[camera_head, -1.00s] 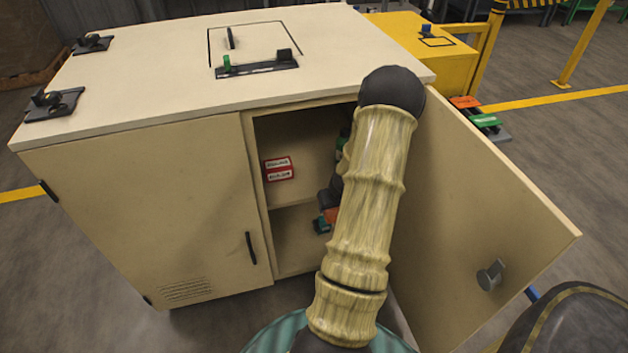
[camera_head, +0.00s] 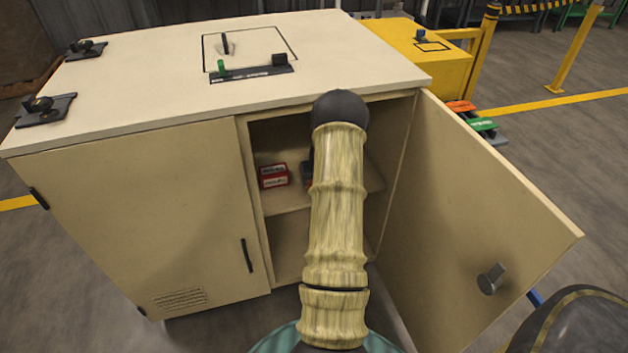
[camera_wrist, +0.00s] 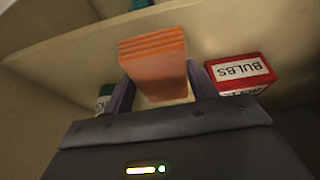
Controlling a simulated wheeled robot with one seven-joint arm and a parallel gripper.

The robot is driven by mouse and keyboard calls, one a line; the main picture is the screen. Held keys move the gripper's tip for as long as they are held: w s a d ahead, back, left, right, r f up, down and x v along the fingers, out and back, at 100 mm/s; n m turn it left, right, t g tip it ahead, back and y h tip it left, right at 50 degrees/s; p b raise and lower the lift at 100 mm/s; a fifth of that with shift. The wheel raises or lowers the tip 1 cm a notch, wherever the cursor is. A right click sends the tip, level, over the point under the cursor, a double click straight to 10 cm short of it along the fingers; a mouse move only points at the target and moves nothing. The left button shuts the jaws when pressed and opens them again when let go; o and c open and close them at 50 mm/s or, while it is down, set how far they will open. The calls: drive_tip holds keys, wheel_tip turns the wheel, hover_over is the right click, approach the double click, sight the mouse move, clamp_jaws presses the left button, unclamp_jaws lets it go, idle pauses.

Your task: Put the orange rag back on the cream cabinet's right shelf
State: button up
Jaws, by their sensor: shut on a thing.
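The orange rag (camera_wrist: 157,62), a folded stack, is between the fingers of my gripper (camera_wrist: 160,88), which is shut on it. The cream cabinet (camera_head: 130,190) stands with its right door open. My arm reaches into the right compartment, above its shelf (camera_head: 287,201), and hides most of the gripper and rag in the head view. A red box labelled BULBS (camera_wrist: 241,74) is just right of the gripper in the wrist view. It also shows on the shelf at the left in the head view (camera_head: 273,176). I cannot tell whether the rag touches the shelf.
The open cabinet door (camera_head: 480,215) stands out to the right of my arm. A small green and white item (camera_wrist: 105,97) is partly hidden left of the gripper in the wrist view. A yellow cabinet (camera_head: 425,55) stands behind. Shelf room shows right of my arm.

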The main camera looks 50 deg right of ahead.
drive_tip(key=shift+w+d, duration=0.35)
drive_tip(key=shift+w, duration=0.2)
drive_tip(key=shift+w+d, duration=0.2)
drive_tip(key=shift+w, duration=0.15)
drive_tip(key=shift+b+x, duration=0.5)
drive_tip(key=shift+x, duration=1.1)
drive_tip(key=shift+f, duration=0.25)
drive_tip(key=o, duration=1)
